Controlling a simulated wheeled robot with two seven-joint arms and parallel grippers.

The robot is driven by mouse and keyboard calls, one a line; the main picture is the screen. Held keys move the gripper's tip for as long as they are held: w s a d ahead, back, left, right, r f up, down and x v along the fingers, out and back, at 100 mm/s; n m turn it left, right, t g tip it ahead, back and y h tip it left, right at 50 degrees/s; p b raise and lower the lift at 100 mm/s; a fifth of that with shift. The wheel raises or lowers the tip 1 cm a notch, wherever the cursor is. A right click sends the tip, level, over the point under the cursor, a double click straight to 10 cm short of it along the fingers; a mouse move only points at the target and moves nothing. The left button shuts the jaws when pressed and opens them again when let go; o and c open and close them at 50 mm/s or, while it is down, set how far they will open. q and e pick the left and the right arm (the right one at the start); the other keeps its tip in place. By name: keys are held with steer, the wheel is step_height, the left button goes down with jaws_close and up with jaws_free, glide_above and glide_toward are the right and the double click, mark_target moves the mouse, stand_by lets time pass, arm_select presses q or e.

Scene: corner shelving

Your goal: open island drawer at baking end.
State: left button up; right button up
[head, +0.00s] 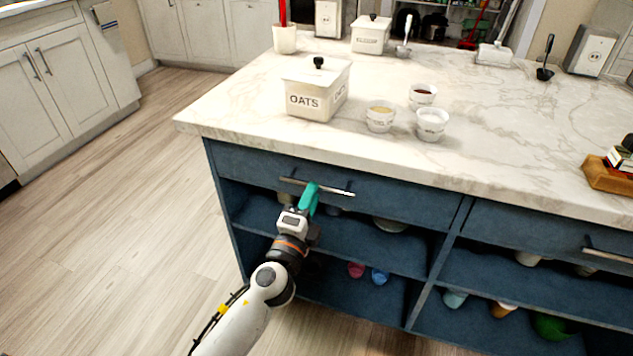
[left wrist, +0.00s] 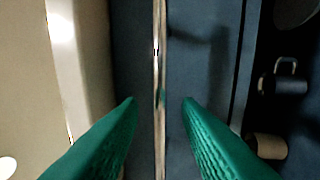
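The blue island has a left drawer (head: 405,205) under the marble top, its front flush with the island frame. Its silver bar handle (head: 338,192) runs across the front. My left gripper (head: 311,188) is at the handle, left of its middle, with teal fingers. In the left wrist view the handle (left wrist: 159,60) passes between the two parted green fingers (left wrist: 160,102), with a gap on each side. That gripper is open and holds nothing. My right gripper is not in view.
An OATS canister (head: 315,90) and several small bowls (head: 432,123) stand on the counter above. Open shelves below hold cups and bowls (head: 378,276). A second drawer handle (head: 607,256) is at right. Floor (head: 130,215) left of the island is clear.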

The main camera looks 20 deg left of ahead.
arm_select(q)
steer(key=shift+w+r, duration=0.2)
steer(key=shift+w, duration=0.75)
steer(key=shift+w+r, duration=0.15)
steer(key=shift+w, duration=0.75)
jaws_close()
